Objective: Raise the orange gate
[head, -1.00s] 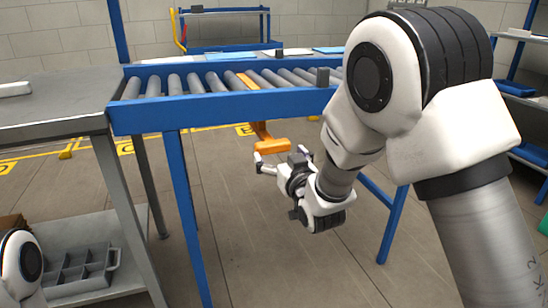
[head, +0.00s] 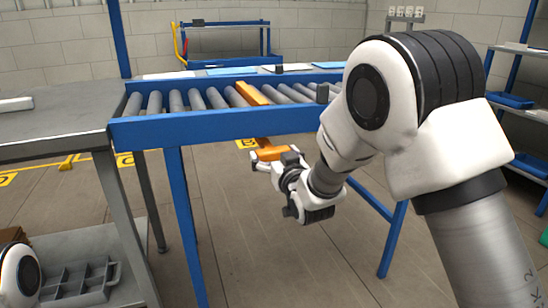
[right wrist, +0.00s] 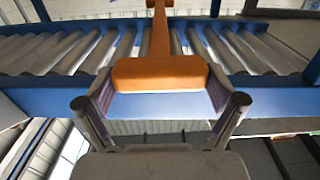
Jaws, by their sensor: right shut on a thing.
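The orange gate (head: 252,94) crosses the conveyor between the rollers, its bar standing a little above them. Its stem goes down past the front blue rail to an orange handle (head: 270,153). My right gripper (head: 277,160) is shut on this handle, below the rail. In the right wrist view the handle (right wrist: 160,74) sits between the two fingers, with the stem behind it. My left gripper is out of view; only a piece of my left arm shows at lower left.
The roller conveyor (head: 225,126) has a blue frame and legs. A grey metal table (head: 55,125) adjoins it at left, with a grey divided bin (head: 80,283) on its lower shelf. Floor below the conveyor is clear. Blue shelving (head: 515,100) stands at right.

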